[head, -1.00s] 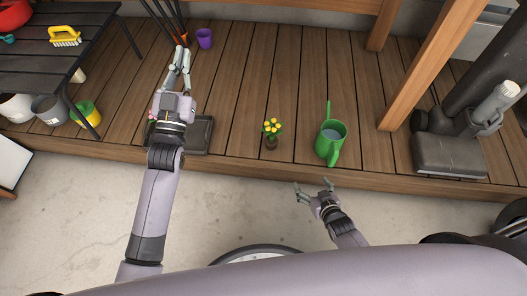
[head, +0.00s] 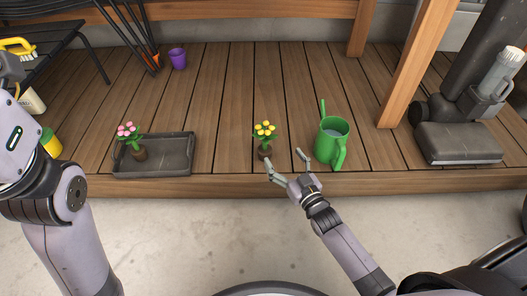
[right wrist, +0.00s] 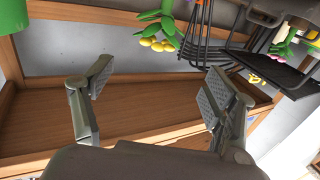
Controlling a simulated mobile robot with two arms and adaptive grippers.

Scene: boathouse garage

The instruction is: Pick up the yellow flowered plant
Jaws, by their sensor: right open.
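The yellow flowered plant (head: 265,131) stands upright in a small brown pot on the wooden deck, near its front edge. In the right wrist view its yellow flowers and green leaves (right wrist: 160,27) show at the top, beyond the fingers. My right gripper (head: 286,163) is open and empty, just in front and to the right of the plant, at the deck's front edge. Its two spread fingers (right wrist: 160,72) also show in the right wrist view with nothing between them. My left arm is at the left edge of the head view; its fingers are out of the picture.
A green watering can (head: 331,142) stands close right of the plant. A dark tray (head: 177,155) with a pink flowered plant (head: 129,133) lies to the left. A purple cup (head: 178,58) stands at the back. A wooden post (head: 417,65) rises at right.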

